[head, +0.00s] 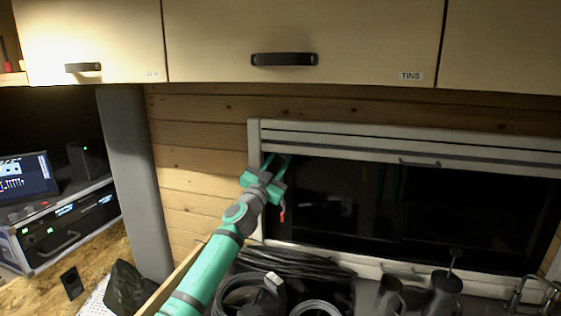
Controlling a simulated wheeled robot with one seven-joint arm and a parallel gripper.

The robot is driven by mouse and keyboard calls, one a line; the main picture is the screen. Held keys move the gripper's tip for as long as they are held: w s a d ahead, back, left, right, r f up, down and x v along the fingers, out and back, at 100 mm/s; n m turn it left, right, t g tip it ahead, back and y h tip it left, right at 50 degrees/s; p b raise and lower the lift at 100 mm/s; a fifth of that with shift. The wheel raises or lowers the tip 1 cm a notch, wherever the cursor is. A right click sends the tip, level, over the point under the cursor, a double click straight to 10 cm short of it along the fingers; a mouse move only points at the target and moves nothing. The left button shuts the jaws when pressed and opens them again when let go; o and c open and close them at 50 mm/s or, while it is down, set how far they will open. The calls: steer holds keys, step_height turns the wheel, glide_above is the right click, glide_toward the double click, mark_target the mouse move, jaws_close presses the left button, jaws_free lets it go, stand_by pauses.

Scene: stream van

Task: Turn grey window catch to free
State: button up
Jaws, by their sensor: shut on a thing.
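The window (345,195) is a dark pane in a pale frame on the plank wall. My gripper (277,159) is at the upper left corner of the window, its two green fingers pointing up and away from me. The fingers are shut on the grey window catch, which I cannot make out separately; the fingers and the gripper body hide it. Which way the catch is turned cannot be told. A small red piece (282,214) hangs just below the gripper body, in front of the pane.
A pale blind rail with a dark handle (420,163) crosses the window top. Wooden cupboards (300,25) overhang above. Coiled black cables (290,262) and dark mugs (443,295) stand below. A grey pillar (133,180) and electronics rack (65,230) are left.

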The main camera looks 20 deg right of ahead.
steer(key=o, duration=1)
steer(key=shift+w, duration=0.1)
steer(key=shift+o, duration=0.2)
steer(key=shift+d, duration=0.2)
steer(key=shift+s+a+f, duration=0.15)
steer(key=shift+s+a, duration=0.15)
steer(key=shift+a, duration=0.15)
steer(key=v, duration=1)
steer(key=shift+s+d, duration=0.2)
steer(key=shift+d, duration=0.1)
